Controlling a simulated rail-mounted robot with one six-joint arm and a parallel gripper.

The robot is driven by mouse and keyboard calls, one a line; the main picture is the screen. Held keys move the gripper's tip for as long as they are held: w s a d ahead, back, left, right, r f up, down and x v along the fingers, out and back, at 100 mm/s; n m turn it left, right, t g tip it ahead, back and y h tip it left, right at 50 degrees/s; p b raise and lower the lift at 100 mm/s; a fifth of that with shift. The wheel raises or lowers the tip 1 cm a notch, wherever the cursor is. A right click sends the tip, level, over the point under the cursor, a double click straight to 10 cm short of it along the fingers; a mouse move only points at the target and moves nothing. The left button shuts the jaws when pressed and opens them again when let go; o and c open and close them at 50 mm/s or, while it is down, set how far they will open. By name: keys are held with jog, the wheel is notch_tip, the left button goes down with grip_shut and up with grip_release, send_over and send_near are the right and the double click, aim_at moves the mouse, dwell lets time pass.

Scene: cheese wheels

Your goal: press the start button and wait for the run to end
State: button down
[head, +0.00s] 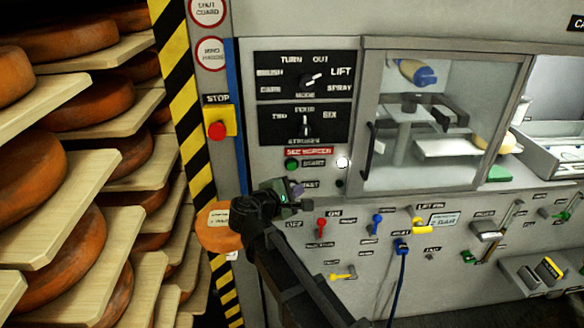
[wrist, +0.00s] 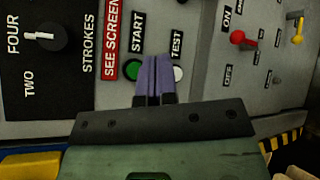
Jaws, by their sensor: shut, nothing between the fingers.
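The green start button (head: 292,165) sits left of the START label on the grey machine front, under a red SEE SCREEN strip (head: 309,152). In the wrist view the green button (wrist: 132,69) shows beside my gripper's fingers, its right edge partly covered by them. A white button (wrist: 178,74) by the TEST label is just right of the fingers. My gripper (head: 298,187) is shut and empty, just below the start button in the head view. The wrist view shows its purple fingertips (wrist: 155,62) together; I cannot tell whether they touch the panel.
A red stop button (head: 217,130) on yellow stands left. Two knob panels (head: 304,122) are above, and a glass-doored chamber (head: 432,110) is right. Levers, including a red one (head: 321,226), stick out lower down. Cheese shelves (head: 95,48) fill the left side. A white lamp (head: 342,163) looks bright.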

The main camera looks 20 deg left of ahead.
aim_at(292, 166)
jog(key=w+a, duration=0.1)
jog(key=w, duration=0.1)
jog(key=w+a, duration=0.1)
jog(key=w, duration=0.3)
jog(key=shift+w+a, duration=0.35)
jog(key=shift+a, duration=0.05)
jog(key=shift+w, duration=0.1)
dwell(1.5)
jog(key=shift+w+a, duration=0.15)
jog(key=shift+w, duration=0.15)
